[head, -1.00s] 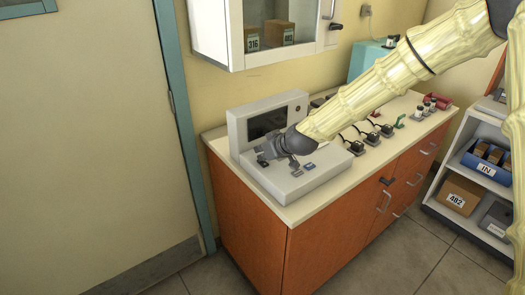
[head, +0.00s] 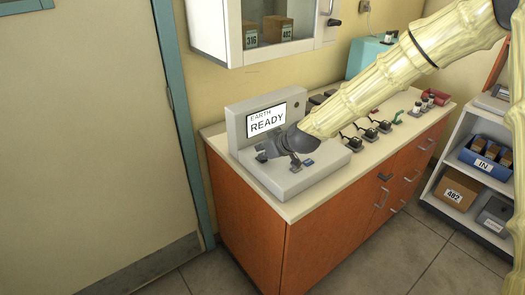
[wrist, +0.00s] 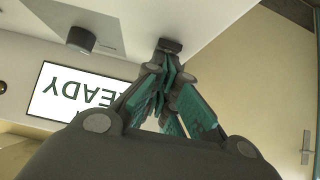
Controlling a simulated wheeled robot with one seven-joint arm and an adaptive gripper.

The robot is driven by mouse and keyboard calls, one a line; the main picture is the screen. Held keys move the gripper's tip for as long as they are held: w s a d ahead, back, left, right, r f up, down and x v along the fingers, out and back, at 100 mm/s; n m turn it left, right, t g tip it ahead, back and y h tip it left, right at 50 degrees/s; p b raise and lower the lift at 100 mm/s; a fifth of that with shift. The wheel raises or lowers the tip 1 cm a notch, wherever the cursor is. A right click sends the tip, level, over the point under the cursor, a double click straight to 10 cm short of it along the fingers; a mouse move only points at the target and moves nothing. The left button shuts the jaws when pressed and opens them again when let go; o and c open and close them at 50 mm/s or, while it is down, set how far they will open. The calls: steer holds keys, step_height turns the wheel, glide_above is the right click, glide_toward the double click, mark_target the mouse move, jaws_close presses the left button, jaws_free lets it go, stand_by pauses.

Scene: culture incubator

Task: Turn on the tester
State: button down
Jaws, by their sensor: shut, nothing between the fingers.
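The tester (head: 238,122) is a light grey unit on the left end of the counter. Its upright panel has a lit white screen (head: 266,118) reading "EARTH READY"; part of this screen (wrist: 75,92) also shows upside down in the wrist view. My gripper (head: 262,155) is low over the tester's front deck, in front of the screen. In the wrist view its fingers (wrist: 168,65) are shut and empty, with the tips at a small dark control (wrist: 171,45); I cannot tell if they touch. A blue control (head: 308,162) sits to the right of the gripper.
Several black corded items (head: 367,132) lie on the counter right of the tester. A white wall cabinet (head: 212,35) hangs above, and a teal box (head: 366,60) stands at the back. A shelf unit (head: 440,190) stands at the right. Floor in front is clear.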

steer(key=r+p, duration=0.1)
steer(key=r, duration=0.1)
steer(key=r+p, duration=0.1)
steer(key=r, duration=0.1)
steer(key=shift+w+p, duration=0.2)
steer(key=shift+p, duration=0.15)
steer(key=shift+s+r, duration=0.1)
steer(key=shift+r, duration=0.1)
steer(key=w+r+b+v, duration=0.1)
steer(key=b+v, duration=0.1)
steer(key=v, duration=0.7)
steer(key=shift+s+a+r, duration=0.15)
steer(key=shift+a+r, duration=0.1)
